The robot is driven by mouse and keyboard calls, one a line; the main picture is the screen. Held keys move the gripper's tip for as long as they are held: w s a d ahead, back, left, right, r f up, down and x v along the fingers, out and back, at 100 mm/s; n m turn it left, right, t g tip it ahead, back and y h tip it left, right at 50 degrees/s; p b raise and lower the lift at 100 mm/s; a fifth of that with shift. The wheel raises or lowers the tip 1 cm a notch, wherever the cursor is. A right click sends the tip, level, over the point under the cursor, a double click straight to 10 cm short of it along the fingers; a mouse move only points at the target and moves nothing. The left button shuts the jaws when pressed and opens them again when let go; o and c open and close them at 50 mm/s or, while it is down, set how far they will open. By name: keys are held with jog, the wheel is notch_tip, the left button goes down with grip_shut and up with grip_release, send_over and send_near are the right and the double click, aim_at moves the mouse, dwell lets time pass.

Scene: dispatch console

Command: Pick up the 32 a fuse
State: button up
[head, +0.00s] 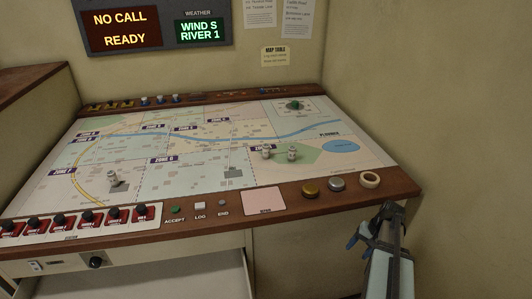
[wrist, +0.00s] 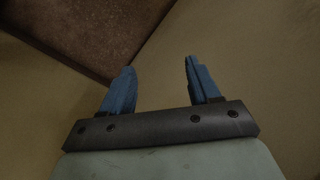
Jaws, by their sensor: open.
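I cannot make out a 32 A fuse in either view. My gripper (head: 367,228) is at the right in the head view, off the right front corner of the console. In the wrist view my gripper (wrist: 160,66) has its two blue fingers apart with nothing between them. It faces plain beige surfaces and a brown speckled patch. A pale drawer (head: 205,282) stands open under the console's front left; the part of its inside that shows looks empty, and the rest is cut off by the frame.
The map table (head: 205,180) carries small grey pieces (head: 292,153). A wall (head: 430,90) rises at the right.

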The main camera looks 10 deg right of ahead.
jog(key=d+r+m+t+h, duration=0.1)
jog(key=d+r+m+t, duration=0.15)
jog(key=d+r, duration=1.2)
jog(key=w+d+r+t+h, duration=0.2)
jog(key=w+r, duration=0.4)
jog(key=r, duration=0.5)
jog(key=n+g+y, duration=0.1)
jog(key=n, duration=1.4)
send_near(265, 150)
jog(key=x, duration=0.4)
jog(key=w+x, duration=0.1)
jog(key=x, duration=0.1)
jog(key=shift+w+d+f, duration=0.1)
jog(key=shift+d+f, duration=0.1)
jog(key=shift+d, duration=0.05)
jog(key=shift+x, duration=2.65)
jog(key=shift+w+r, duration=0.1)
jog(key=shift+c, duration=0.2)
